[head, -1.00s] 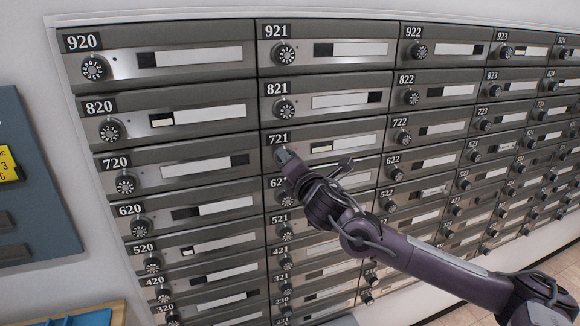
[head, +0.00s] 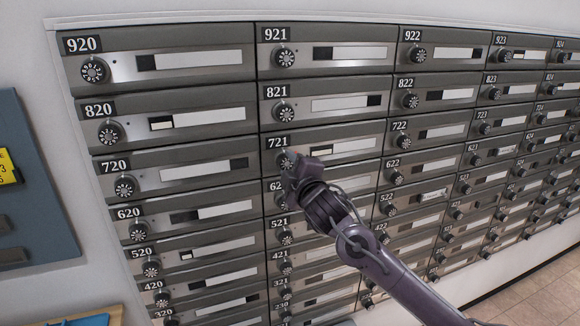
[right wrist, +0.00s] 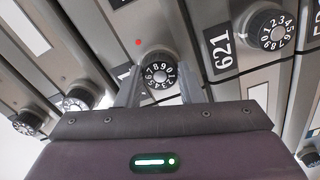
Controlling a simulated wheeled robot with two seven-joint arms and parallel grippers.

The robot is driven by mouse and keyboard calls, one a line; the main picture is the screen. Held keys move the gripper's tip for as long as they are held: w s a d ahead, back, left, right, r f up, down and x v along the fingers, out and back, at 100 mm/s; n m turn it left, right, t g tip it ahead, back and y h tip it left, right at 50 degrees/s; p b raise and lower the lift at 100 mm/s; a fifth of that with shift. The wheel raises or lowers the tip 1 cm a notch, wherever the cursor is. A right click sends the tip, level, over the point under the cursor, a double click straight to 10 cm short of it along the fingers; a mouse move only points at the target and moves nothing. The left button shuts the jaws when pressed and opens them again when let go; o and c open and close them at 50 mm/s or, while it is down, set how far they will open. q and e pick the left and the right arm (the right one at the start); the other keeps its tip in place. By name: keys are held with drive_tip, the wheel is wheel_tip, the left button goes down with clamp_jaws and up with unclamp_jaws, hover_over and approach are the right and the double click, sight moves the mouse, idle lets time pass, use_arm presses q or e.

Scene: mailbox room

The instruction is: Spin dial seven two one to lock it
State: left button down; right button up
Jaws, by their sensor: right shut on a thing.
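The mailbox marked 721 (head: 325,151) is in the second column of the wall in the head view. Its dial (right wrist: 160,75) is round and black with white digits, and shows between my fingers in the right wrist view. My right gripper (head: 290,166) is at this dial, shut on it with one finger on each side. In the head view the gripper covers part of the dial. A red dot (right wrist: 138,42) shows beside the dial in the wrist view. My left gripper is not in view.
Rows of similar mailboxes with dials surround it, such as 821 (head: 330,102) above and 720 (head: 200,172) to the left. In the wrist view, the 621 label (right wrist: 222,45) and dial (right wrist: 268,30) are close to the right. A blue panel (head: 35,190) hangs at the far left.

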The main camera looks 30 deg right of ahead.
drive_tip(key=m, duration=0.3)
drive_tip(key=shift+m+p, duration=0.35)
drive_tip(key=shift+m, duration=0.05)
drive_tip(key=m+p, duration=0.1)
drive_tip(key=m, duration=0.3)
drive_tip(key=shift+m, duration=0.3)
drive_tip(key=m+p, duration=0.1)
drive_tip(key=m, duration=0.3)
drive_tip(key=shift+a+p, duration=0.1)
drive_tip(key=shift+p, duration=0.3)
drive_tip(key=shift+f+m+p, duration=0.1)
drive_tip(key=shift+m+p, duration=0.4)
drive_tip(key=shift+m, duration=1.4)
drive_tip(key=o, duration=1)
